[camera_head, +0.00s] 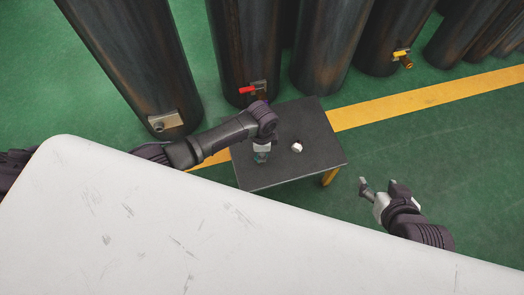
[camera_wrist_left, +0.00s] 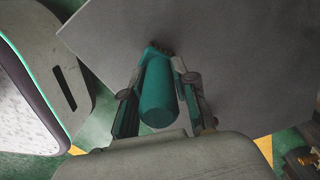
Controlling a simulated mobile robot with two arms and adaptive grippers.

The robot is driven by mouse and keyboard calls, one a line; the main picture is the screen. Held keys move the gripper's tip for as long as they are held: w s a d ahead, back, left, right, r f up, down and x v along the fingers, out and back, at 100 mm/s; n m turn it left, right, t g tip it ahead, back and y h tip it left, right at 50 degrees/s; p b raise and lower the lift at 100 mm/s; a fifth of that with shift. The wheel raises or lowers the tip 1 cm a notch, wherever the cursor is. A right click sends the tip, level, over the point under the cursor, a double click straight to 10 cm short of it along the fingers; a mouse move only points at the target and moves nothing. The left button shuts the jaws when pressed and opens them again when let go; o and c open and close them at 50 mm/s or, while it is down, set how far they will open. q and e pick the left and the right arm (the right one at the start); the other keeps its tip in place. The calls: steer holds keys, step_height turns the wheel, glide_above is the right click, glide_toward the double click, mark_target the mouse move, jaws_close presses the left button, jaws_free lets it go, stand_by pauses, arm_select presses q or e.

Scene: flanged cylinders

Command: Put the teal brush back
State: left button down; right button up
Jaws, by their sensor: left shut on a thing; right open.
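The teal brush (camera_wrist_left: 158,92) lies between the two fingers of my left gripper (camera_wrist_left: 160,66) in the left wrist view. Its dark bristle end points away from the palm, over the grey table top. In the head view my left gripper (camera_head: 261,155) hangs over the left part of the small dark table (camera_head: 300,115), shut on the brush, which is mostly hidden there. I cannot tell whether the brush touches the table. My right gripper (camera_head: 377,188) is open and empty, right of the table.
A small white object (camera_head: 297,147) sits on the table, right of my left gripper. Large dark cylinders (camera_head: 238,45) stand behind, some with red (camera_head: 247,90) or yellow (camera_head: 401,53) valve handles. A yellow stripe (camera_head: 430,98) crosses the green floor.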

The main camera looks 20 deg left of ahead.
arm_select(q)
steer(key=c, duration=0.8)
jaws_free()
step_height(320, 180, up, 12)
steer(key=shift+f, duration=0.1)
